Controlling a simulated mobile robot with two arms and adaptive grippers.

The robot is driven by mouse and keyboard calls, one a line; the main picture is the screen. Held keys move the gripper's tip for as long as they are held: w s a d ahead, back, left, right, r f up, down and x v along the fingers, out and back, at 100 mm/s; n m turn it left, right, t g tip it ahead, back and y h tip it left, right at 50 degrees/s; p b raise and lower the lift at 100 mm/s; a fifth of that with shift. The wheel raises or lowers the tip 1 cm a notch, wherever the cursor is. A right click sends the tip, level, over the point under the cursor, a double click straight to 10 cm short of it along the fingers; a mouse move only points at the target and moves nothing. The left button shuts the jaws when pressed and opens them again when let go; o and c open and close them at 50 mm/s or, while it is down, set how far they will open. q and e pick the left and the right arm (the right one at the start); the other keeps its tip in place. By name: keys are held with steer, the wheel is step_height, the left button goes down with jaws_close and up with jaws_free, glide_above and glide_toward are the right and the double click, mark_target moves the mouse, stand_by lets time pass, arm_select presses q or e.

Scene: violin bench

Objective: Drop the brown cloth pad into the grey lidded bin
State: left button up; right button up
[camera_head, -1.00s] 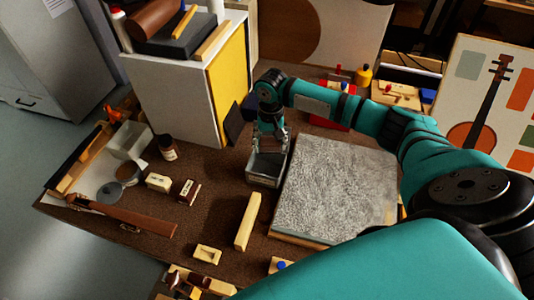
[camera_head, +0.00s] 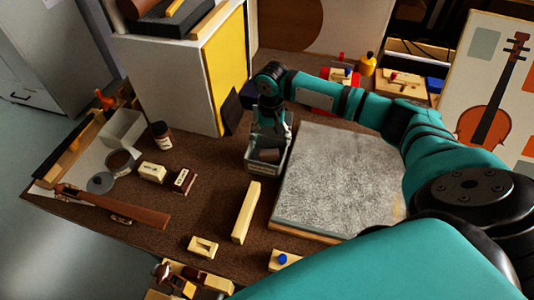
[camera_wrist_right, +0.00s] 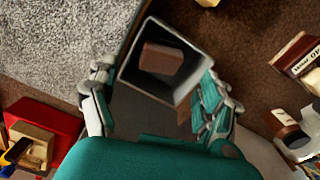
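The grey bin (camera_head: 252,166) stands on the brown bench, left of the grey stone slab, with its top open. The brown cloth pad (camera_head: 268,154) lies inside it. In the right wrist view the pad (camera_wrist_right: 160,57) rests within the walls of the bin (camera_wrist_right: 190,75), apart from my fingers. My right gripper (camera_head: 271,136) is above the bin's far side, pointing down. In the right wrist view its fingers (camera_wrist_right: 157,82) are spread wide with nothing between them. A dark flat panel at the bin's near side may be its lid; I cannot tell. My left gripper is not in view.
The slab (camera_head: 340,180) lies right of the bin. A wooden bar (camera_head: 246,212) lies in front of it. A white and yellow cabinet (camera_head: 175,90) stands behind left. A dark jar (camera_head: 161,135) and small boxes stand left. Bare bench lies left of the bar.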

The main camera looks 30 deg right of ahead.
steer(key=shift+o, duration=0.5)
step_height(320, 180, up, 12)
steer(key=shift+f, duration=0.1)
stand_by(0.5)
